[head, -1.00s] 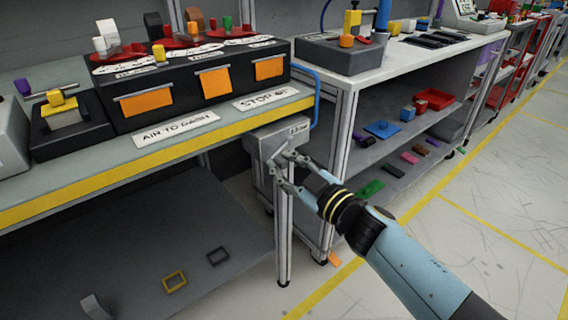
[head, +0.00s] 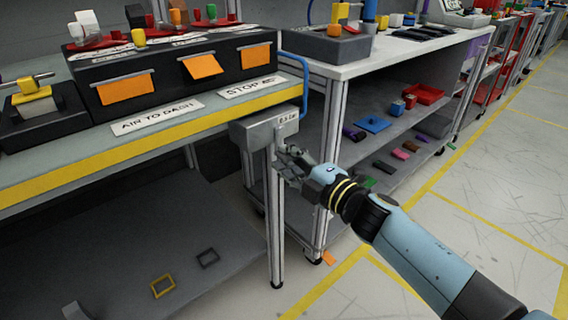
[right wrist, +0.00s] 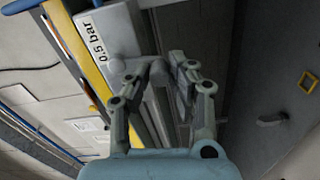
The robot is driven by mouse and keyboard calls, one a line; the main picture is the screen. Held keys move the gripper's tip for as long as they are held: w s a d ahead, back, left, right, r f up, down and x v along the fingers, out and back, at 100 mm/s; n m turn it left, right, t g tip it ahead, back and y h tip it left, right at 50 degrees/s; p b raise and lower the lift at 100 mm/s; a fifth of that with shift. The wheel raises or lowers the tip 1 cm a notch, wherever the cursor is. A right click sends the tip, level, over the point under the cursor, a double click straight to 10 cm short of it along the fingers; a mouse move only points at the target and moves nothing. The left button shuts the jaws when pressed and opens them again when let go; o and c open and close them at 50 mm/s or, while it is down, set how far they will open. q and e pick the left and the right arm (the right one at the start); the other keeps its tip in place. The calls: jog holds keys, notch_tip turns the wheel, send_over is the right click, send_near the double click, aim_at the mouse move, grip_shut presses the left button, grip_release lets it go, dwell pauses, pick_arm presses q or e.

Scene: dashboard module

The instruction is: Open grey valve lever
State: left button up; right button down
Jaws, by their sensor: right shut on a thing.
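The grey valve box (head: 250,130) is fixed at the bench's front right corner, by the leg. It also shows in the right wrist view (right wrist: 122,32), with a "0.5 bar" label on its side. The grey lever (head: 279,140) hangs down from the box's front. In the right wrist view the lever's end (right wrist: 158,70) lies between my fingers. My right gripper (head: 285,162) is just below the box, shut on the lever; the fingers partly hide it. My left gripper is not in view.
The bench edge with its yellow stripe (head: 140,147) runs left of the box. A metal leg (head: 276,235) stands close under the box. The neighbouring white-topped bench (head: 380,48) and its shelf of small parts are behind my right arm. The floor at right is clear.

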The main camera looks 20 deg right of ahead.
jog(key=shift+w+d+f+n+b, duration=0.15)
jog(key=shift+d+n+b, duration=0.2)
jog(key=shift+n, duration=0.55)
jog(key=c, duration=1.2)
grip_release()
jog(key=shift+d, duration=0.1)
jog(key=v, duration=1.2)
